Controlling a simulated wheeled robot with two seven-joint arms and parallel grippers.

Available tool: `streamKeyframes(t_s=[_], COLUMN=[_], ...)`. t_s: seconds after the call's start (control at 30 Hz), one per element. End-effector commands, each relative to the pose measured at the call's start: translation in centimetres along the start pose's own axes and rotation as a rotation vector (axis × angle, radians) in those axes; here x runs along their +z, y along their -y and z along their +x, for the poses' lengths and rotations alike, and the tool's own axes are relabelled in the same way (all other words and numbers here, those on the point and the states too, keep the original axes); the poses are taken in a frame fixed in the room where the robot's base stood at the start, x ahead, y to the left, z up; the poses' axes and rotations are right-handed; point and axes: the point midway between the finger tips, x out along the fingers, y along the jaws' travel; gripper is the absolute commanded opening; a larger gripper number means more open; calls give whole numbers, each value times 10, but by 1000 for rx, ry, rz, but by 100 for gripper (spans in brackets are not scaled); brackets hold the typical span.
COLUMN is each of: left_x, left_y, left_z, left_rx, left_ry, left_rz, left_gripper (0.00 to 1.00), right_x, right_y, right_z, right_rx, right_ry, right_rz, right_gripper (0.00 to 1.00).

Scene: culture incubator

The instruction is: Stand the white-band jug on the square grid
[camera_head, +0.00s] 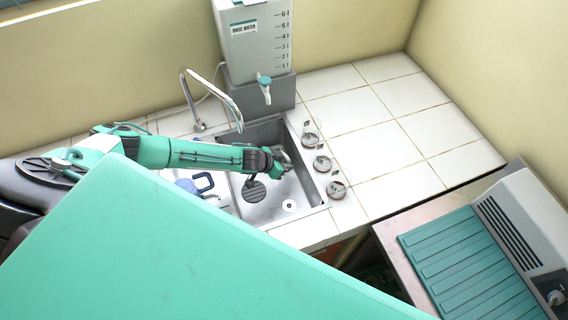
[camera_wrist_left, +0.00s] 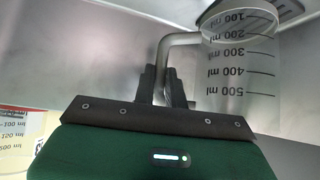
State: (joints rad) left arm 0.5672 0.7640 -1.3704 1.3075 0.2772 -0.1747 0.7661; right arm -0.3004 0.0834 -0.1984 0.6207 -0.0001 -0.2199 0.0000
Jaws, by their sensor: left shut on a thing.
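My left gripper (camera_head: 275,163) reaches over the sink. In the left wrist view its fingers (camera_wrist_left: 165,88) are shut on the grey handle (camera_wrist_left: 175,42) of a clear jug (camera_wrist_left: 240,65) with black ml marks. The jug hangs at the right of the fingers and appears upside down in that view. In the head view the held jug (camera_head: 284,158) is small and partly hidden by the gripper. I cannot make out a white band on it. No square grid can be told for certain. My right gripper is not in view.
A blue-handled jug (camera_head: 203,183) stands at the sink's left side. The metal sink (camera_head: 300,190) has a curved tap (camera_head: 212,90) behind it. A water tank (camera_head: 255,45) stands at the back. Three round pieces (camera_head: 322,163) line the right rim. White tiles (camera_head: 400,130) beyond are clear.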

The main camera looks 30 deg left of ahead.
Motion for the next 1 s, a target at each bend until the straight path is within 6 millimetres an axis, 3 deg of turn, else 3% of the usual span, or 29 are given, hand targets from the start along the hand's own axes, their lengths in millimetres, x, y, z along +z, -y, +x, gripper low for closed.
streamKeyframes(t_s=[0.1, 0.23, 0.67, 0.7, 0.8, 1.0], left_x=[-3, 7, 8, 8, 8, 8], left_y=[18, 16, 16, 16, 16, 16], left_z=[4, 11, 13, 12, 12, 12], left_rx=[-4, 0, 0, 0, 0, 0], left_ry=[-2, 0, 0, 0, 1, 0], left_rz=[4, 1, 1, 1, 1, 1], left_gripper=[0, 0, 0, 18, 34, 34], right_x=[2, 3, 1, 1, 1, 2], right_y=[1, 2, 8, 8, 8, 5], right_z=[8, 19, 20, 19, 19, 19], right_rx=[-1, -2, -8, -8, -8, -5], right_ry=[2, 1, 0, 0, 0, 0], right_rz=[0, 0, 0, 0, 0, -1], right_gripper=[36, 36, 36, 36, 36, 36])
